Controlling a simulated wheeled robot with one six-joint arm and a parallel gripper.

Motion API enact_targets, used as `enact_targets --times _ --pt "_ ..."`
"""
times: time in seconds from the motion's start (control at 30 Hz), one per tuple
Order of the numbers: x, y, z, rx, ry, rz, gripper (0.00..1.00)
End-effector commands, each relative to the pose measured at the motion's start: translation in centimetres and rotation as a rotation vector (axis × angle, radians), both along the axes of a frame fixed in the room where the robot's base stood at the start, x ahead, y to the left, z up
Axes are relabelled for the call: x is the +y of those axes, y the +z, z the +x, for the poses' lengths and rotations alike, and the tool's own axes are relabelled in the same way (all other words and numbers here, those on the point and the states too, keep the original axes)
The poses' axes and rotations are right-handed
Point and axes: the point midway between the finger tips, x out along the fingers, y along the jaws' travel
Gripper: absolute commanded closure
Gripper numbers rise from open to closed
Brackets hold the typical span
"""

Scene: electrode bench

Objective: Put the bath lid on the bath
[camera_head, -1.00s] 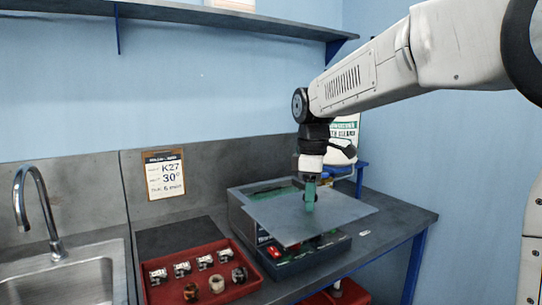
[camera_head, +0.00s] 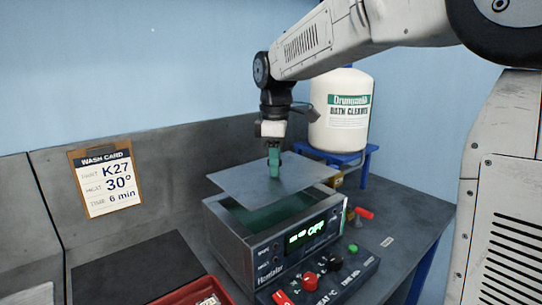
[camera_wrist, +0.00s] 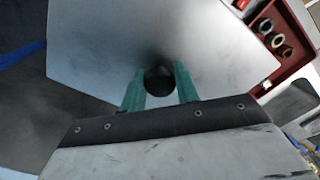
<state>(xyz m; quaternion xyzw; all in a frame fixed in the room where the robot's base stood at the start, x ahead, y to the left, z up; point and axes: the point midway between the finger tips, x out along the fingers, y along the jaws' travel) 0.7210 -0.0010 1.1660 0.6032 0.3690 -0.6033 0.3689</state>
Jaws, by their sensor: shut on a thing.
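The bath lid (camera_head: 250,184) is a thin grey plate held above the bath, covering its back part from this view. The bath (camera_head: 227,236) is a grey box with an open top showing green inside and a lit display reading OFF. My gripper (camera_head: 274,163) has green fingers shut on the lid's knob. In the wrist view, the dark round knob (camera_wrist: 158,79) sits between my green fingertips (camera_wrist: 160,85), with the lid (camera_wrist: 95,45) spread beyond. A gap shows between the lid and the bath's front rim; the back rim is hidden.
A control panel with red and green knobs (camera_head: 325,275) stands at the bath's front right. A white cleaner jug (camera_head: 341,135) stands on a blue stand behind. A red tray (camera_head: 190,293) lies front left, beside a dark mat (camera_head: 140,268). A wash card (camera_head: 105,180) hangs on the wall.

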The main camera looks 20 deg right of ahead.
Motion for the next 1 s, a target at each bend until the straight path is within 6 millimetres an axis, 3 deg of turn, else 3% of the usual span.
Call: enact_targets --times 0.5,1.0 --pt "0.1 -4.6 0.0 0.0 0.002 0.0 1.0" --pt "0.1 -5.1 0.0 -0.001 0.002 0.0 1.0"
